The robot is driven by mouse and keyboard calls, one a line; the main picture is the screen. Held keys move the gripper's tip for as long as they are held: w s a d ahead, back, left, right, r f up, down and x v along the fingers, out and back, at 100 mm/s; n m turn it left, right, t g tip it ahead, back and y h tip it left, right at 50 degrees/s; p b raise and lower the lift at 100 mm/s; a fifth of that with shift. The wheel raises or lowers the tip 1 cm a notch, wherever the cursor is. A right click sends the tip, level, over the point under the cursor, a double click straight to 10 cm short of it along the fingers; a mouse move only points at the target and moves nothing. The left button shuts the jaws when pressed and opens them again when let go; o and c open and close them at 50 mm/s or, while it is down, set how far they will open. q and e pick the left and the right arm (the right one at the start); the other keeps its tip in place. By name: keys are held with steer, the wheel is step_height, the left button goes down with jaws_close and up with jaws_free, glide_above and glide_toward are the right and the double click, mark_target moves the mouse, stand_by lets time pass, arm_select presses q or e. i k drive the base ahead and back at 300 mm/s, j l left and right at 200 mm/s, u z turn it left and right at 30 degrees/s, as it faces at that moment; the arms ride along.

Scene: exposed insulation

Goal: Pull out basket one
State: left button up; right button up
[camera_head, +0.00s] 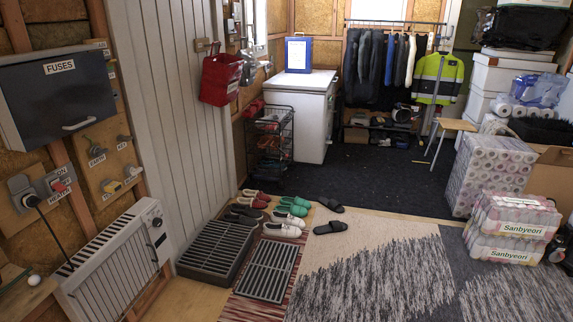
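A dark wire rack with basket tiers (271,145) stands against the back of the room, left of the white chest freezer (312,112). Reddish and pale items show in its upper tiers. I cannot read any label on it, so I cannot tell which tier is basket one. The baskets seem to sit inside the rack, but they are too small to be sure. A red fabric bag (220,79) hangs on the wall in front and to the left of the rack. Neither of my grippers is in view.
Several pairs of shoes (285,217) and two dark floor grates (217,249) lie before the rack. A white heater (115,262) stands at left. Wrapped packs (512,222) stand at right. The patterned rug (390,280) and dark carpet (385,175) have free room.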

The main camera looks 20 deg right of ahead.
mark_target(274, 161)
steer(key=i+l+z, duration=0.65)
steer(key=i+z, duration=0.15)
steer(key=i+l+z, duration=0.1)
steer(key=i+z, duration=0.35)
steer(key=i, duration=1.6)
steer(key=i+l, duration=0.15)
steer(key=i, duration=0.5)
steer(key=i+l, duration=0.2)
steer(key=i, duration=0.4)
steer(key=i+l, duration=0.15)
steer(key=i, duration=0.5)
steer(key=i+l, duration=0.15)
steer(key=i, duration=0.5)
steer(key=k+l+z, duration=0.05)
